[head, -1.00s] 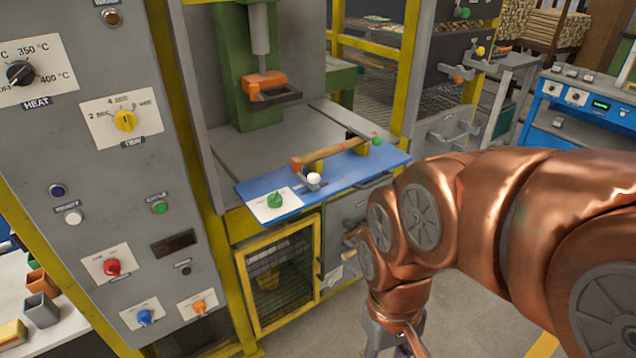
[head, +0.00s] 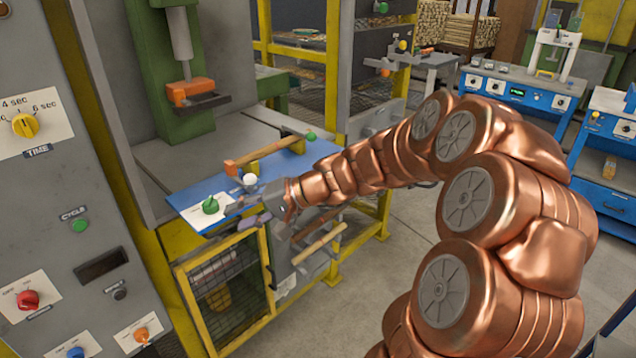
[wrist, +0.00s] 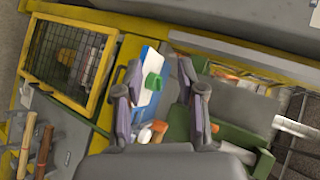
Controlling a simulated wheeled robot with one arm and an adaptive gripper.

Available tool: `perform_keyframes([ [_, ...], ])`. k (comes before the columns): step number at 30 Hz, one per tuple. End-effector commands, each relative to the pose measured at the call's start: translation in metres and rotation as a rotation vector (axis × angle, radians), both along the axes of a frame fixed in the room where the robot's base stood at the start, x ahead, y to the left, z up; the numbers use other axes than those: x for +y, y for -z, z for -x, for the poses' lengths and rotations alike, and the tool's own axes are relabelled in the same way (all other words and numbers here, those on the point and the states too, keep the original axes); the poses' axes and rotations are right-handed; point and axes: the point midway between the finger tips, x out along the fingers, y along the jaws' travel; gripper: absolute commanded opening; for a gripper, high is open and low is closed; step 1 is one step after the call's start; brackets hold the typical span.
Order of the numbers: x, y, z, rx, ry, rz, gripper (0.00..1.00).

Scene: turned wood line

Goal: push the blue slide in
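The blue slide (head: 213,184) is a flat blue plate that juts out at the front of the press bed. A white panel with a green knob (head: 210,205) is on its near left end, and a white ball knob (head: 250,180) stands beside it. A wooden bar (head: 270,150) lies along the slide. My gripper (head: 240,214) is at the slide's front edge, near the two knobs. In the wrist view my gripper (wrist: 160,80) is open, with the blue slide (wrist: 146,92) and green knob (wrist: 152,81) showing between its fingers. Whether a finger touches the slide I cannot tell.
The green press ram with an orange block (head: 190,90) stands behind the slide. A yellow-framed mesh door (head: 225,290) is below it. A control panel (head: 45,200) with knobs is at the left. Wooden handles (head: 320,243) stick out below my forearm.

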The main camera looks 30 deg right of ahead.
Motion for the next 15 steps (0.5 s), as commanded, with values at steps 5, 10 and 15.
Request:
perform_keyframes([
  [5, -0.114, 0.02, -0.057, -0.092, 0.299, -0.126, 0.39],
  [10, -0.218, 0.043, -0.076, -0.148, 0.544, -0.194, 0.39],
  [15, -0.283, 0.061, -0.076, -0.171, 0.694, -0.221, 0.39],
])
